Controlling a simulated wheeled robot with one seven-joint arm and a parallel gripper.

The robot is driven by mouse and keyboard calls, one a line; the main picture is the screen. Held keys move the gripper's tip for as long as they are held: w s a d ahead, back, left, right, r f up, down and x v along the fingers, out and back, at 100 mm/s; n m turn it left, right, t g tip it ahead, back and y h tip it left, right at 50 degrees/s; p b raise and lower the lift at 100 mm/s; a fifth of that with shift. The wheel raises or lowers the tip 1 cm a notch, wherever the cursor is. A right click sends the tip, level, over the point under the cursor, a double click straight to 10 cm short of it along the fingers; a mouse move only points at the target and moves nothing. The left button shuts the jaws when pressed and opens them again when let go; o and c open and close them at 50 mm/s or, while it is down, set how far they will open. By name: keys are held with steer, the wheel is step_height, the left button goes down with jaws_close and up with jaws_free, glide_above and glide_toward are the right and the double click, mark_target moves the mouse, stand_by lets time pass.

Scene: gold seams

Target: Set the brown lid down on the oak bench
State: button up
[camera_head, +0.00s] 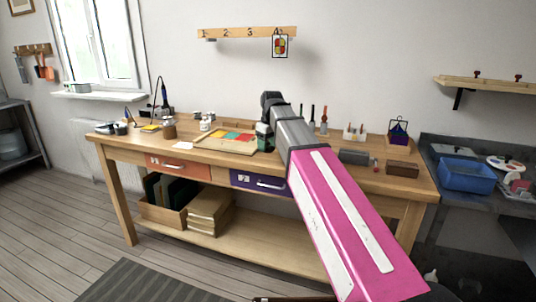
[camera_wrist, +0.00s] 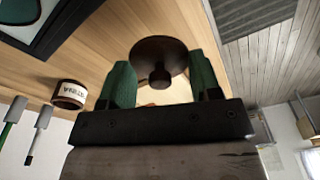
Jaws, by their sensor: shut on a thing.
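The brown lid (camera_wrist: 151,48) is a dark round disc with a knob, seen in the wrist view between the green fingers of my gripper (camera_wrist: 163,82). My gripper is shut on it. The oak bench (camera_wrist: 95,52) fills much of the wrist view behind the lid; whether the lid touches it I cannot tell. In the head view my gripper (camera_head: 264,137) is over the middle of the oak bench (camera_head: 408,184), largely hidden by my pink and grey arm. I cannot make out the lid there.
A wooden tray with coloured pieces (camera_head: 249,149) lies left of my gripper. A brown pot (camera_head: 169,131) stands farther left. A grey box (camera_head: 354,157) and a brown block (camera_head: 402,170) lie on the right. A labelled round container (camera_wrist: 69,94) shows in the wrist view.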

mark_target(268, 147)
steer(key=shift+d+f, duration=0.1)
steer(key=shift+f, duration=2)
steer(key=o, duration=0.9)
steer(key=shift+f, duration=0.1)
steer(key=shift+w, duration=0.1)
steer(key=r, duration=0.8)
steer(key=s+d+r, duration=0.1)
steer(key=r, duration=0.3)
steer(key=shift+r, duration=0.1)
